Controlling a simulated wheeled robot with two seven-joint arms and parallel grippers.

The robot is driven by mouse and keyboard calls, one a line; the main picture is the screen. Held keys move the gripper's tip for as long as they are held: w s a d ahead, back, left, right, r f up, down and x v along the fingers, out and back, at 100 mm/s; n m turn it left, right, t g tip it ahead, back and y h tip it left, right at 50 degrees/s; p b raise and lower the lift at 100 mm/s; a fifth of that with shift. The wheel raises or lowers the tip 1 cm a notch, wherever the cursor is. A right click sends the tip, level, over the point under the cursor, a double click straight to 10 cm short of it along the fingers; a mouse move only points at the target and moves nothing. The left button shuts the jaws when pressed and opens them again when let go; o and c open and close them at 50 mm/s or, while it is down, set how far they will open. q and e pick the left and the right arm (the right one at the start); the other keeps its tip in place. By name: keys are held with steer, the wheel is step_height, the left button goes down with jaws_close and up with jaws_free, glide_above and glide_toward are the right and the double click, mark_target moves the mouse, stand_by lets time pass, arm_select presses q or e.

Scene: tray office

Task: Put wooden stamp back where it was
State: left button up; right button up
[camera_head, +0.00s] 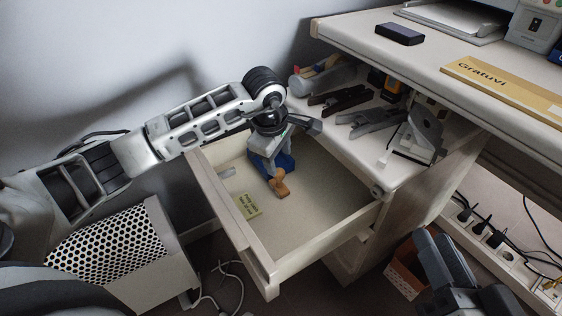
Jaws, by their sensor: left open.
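The wooden stamp (279,186) is a small light-brown piece inside the open drawer (260,268), near the drawer's middle. My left gripper (270,174) reaches down into the drawer from above, with its fingers right at the stamp. It is open, and part of the stamp is hidden behind it. I cannot tell whether the fingers touch the stamp. My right gripper (446,262) hangs at the lower right, outside the drawer and away from the stamp. Its opening is not clear from this angle.
A blue item (286,162) lies by the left gripper. A yellow-green note (247,204) lies on the drawer floor. The shelf above holds dark tools (343,98) and a hole punch (417,130). A perforated bin (115,245) stands left. The drawer's front floor is clear.

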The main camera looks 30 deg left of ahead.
arm_select(q)
steer(key=shift+p+v, duration=0.4)
steer(key=shift+v, duration=1.6)
arm_select(e)
steer(key=shift+s+f+g, duration=0.25)
steer(key=shift+f+g, duration=0.25)
